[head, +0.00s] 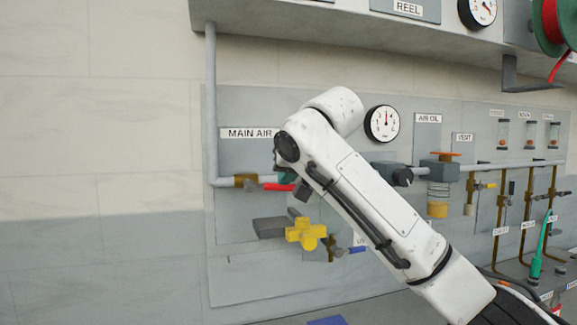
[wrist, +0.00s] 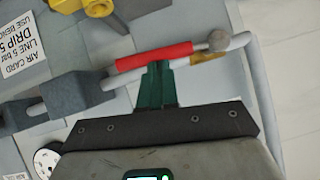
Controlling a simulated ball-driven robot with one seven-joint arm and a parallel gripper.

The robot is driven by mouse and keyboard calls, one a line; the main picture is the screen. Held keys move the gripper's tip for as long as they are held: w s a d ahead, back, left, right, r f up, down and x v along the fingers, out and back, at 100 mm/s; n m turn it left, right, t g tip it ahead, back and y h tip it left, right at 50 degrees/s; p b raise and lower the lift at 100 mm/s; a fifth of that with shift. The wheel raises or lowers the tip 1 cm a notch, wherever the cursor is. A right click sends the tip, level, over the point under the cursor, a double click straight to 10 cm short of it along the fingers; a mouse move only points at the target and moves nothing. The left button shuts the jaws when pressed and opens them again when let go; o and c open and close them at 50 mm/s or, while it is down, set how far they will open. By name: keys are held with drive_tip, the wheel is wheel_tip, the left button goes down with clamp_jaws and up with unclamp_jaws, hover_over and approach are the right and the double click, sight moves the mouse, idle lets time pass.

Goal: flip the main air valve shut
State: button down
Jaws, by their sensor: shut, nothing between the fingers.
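The main air valve is a brass body (head: 246,181) on the pale pipe under the MAIN AIR label (head: 250,133). Its red lever handle (head: 278,187) points right, along the pipe. In the wrist view the red handle (wrist: 153,57) lies beside the pipe, with a round grey end and a bit of brass (wrist: 207,57) at its right. My gripper's green fingers (wrist: 157,66) are shut and empty, with their tips right at the middle of the handle; I cannot tell whether they touch. In the head view my wrist mostly hides the gripper (head: 286,177).
A yellow cross-shaped knob (head: 306,234) sits below the valve. A pressure gauge (head: 382,124) and a grey regulator block (head: 385,171) are to the right. A grey shelf (head: 350,30) overhangs the panel. The wall left of the pipe is clear.

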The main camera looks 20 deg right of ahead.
drive_tip(key=a+f+m+t+y+p, duration=0.3)
drive_tip(key=a+f+m+y, duration=0.1)
drive_tip(key=f+m+y, duration=0.5)
drive_tip(key=shift+f+m+t+p, duration=0.15)
drive_tip(key=shift+m+t+p, duration=0.25)
drive_tip(key=shift+m, duration=0.5)
drive_tip(key=shift+a+f, duration=0.2)
drive_tip(key=shift+a, duration=0.05)
idle(0.4)
drive_tip(key=b+v, duration=0.1)
drive_tip(key=v, duration=0.9)
drive_tip(key=shift+s+d+b, duration=0.3)
drive_tip(key=shift+b, duration=0.05)
